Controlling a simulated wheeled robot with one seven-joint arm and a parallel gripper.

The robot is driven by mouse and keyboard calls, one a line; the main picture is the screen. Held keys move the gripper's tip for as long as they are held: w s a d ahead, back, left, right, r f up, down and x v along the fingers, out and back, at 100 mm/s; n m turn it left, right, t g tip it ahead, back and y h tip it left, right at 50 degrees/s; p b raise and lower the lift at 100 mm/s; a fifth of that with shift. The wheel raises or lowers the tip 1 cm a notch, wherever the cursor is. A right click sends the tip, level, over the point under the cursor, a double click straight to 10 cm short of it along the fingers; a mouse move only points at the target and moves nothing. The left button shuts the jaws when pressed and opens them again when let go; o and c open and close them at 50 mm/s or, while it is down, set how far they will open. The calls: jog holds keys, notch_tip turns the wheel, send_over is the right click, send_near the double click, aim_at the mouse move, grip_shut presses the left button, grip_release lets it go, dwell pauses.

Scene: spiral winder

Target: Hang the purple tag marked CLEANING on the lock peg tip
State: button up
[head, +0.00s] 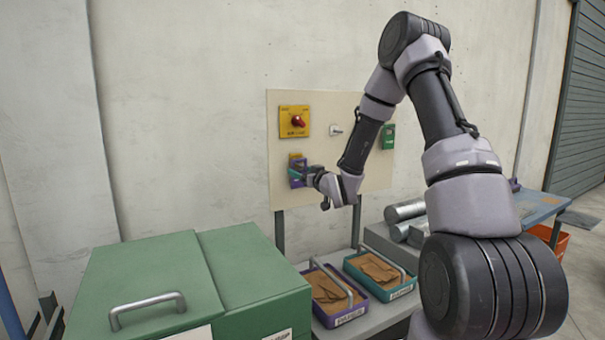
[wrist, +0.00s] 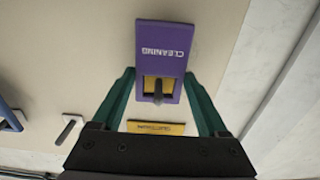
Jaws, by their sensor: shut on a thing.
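The purple tag (wrist: 165,50) marked CLEANING shows in the wrist view with its lettering upside down. It sits between the teal fingers of my gripper (wrist: 158,82), which is shut on its slotted end. A dark peg (wrist: 158,92) shows in the tag's slot, with yellow behind it. I cannot tell how deep the peg reaches through. In the head view my gripper (head: 299,172) is at the lower left of the cream panel, and the tag is a small purple patch there.
A yellow plate with a red switch (head: 297,121) and a green box (head: 388,139) are on the panel (head: 355,108). Below are the green cabinet (head: 150,268) and two bins (head: 335,316) (head: 400,293).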

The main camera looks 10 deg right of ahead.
jog(key=o, duration=1.3)
jog(key=shift+c, duration=0.2)
jog(key=v, duration=1.1)
jog(key=s+d+r+m+g+h, duration=0.55)
jog(key=s+r, duration=0.35)
jog(key=r, duration=0.2)
jog(key=s+a+r+m+g+y, duration=0.1)
jog(key=s+r+g, duration=0.1)
jog(key=s, duration=0.9)
jog(key=s+a+r+m+g+y, duration=0.1)
jog(key=s+r+g, duration=0.1)
jog(key=s, duration=0.9)
jog(key=shift+s+a+r+g, duration=0.2)
jog(key=shift+a+r+g, duration=0.15)
jog(key=shift+r, duration=0.15)
